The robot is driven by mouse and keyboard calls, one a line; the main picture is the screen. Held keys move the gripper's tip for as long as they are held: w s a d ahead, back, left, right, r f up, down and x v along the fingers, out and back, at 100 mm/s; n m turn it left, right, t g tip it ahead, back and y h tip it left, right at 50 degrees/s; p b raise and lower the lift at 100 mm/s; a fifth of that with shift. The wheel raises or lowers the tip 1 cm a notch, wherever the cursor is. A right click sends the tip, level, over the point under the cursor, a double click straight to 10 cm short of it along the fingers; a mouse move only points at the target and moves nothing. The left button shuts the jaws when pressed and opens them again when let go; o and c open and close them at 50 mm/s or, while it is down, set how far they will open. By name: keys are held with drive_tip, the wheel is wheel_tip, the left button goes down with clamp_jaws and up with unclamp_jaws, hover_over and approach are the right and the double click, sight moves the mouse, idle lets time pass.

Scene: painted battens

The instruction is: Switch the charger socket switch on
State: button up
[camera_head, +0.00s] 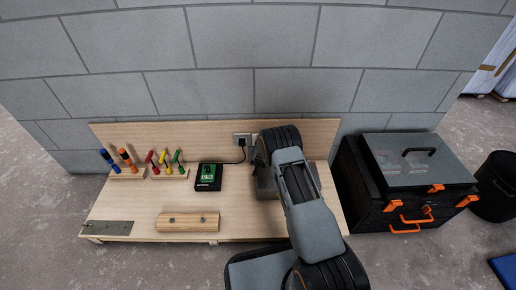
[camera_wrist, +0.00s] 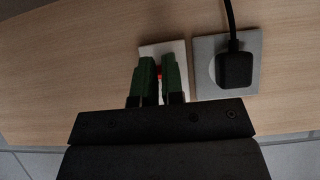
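In the wrist view, a pale switch plate (camera_wrist: 176,46) with a small patch of red is on the wooden backboard, beside the grey socket plate (camera_wrist: 204,82). A black charger plug (camera_wrist: 235,70) sits in that socket, its cord running up out of the picture. My gripper (camera_wrist: 159,62) has green fingers standing in front of the switch plate. A narrow gap shows between them, with the red patch in it; nothing is held. Contact and the switch's position cannot be told. In the head view, the socket (camera_head: 242,139) shows, while my arm hides the gripper and switch.
The black-and-green charger (camera_head: 208,177) stands on the wooden bench (camera_head: 148,206). Coloured tools in racks (camera_head: 170,172) are to its left, a wooden block (camera_head: 188,222) in front. A black toolbox (camera_head: 410,180) with orange latches stands right of the bench.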

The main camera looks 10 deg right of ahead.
drive_tip(key=shift+w+d+r, duration=0.35)
drive_tip(key=shift+w, duration=0.05)
idle(0.4)
drive_tip(key=shift+w+r+p, duration=0.2)
drive_tip(key=shift+r+p, duration=0.2)
drive_tip(key=shift+p, duration=0.1)
drive_tip(key=shift+w+r+p, duration=0.35)
drive_tip(key=shift+r+p, duration=0.1)
drive_tip(key=shift+r, duration=0.1)
drive_tip(key=shift+w+r, duration=0.1)
drive_tip(key=shift+d+r+p, duration=0.1)
drive_tip(key=shift+r+p, duration=0.2)
drive_tip(key=shift+r, duration=0.1)
drive_tip(key=shift+s+a+f, duration=0.2)
drive_tip(key=shift+a, duration=0.15)
drive_tip(key=shift+s, duration=0.1)
drive_tip(key=shift+s+a+p, duration=0.2)
drive_tip(key=shift+s+p, duration=0.25)
drive_tip(key=shift+s, duration=0.55)
drive_tip(key=shift+s+a+p, duration=0.2)
drive_tip(key=shift+s+p, duration=0.2)
drive_tip(key=shift+s, duration=0.55)
drive_tip(key=shift+s+a+p, duration=0.2)
drive_tip(key=shift+s+p, duration=0.25)
drive_tip(key=shift+s, duration=0.55)
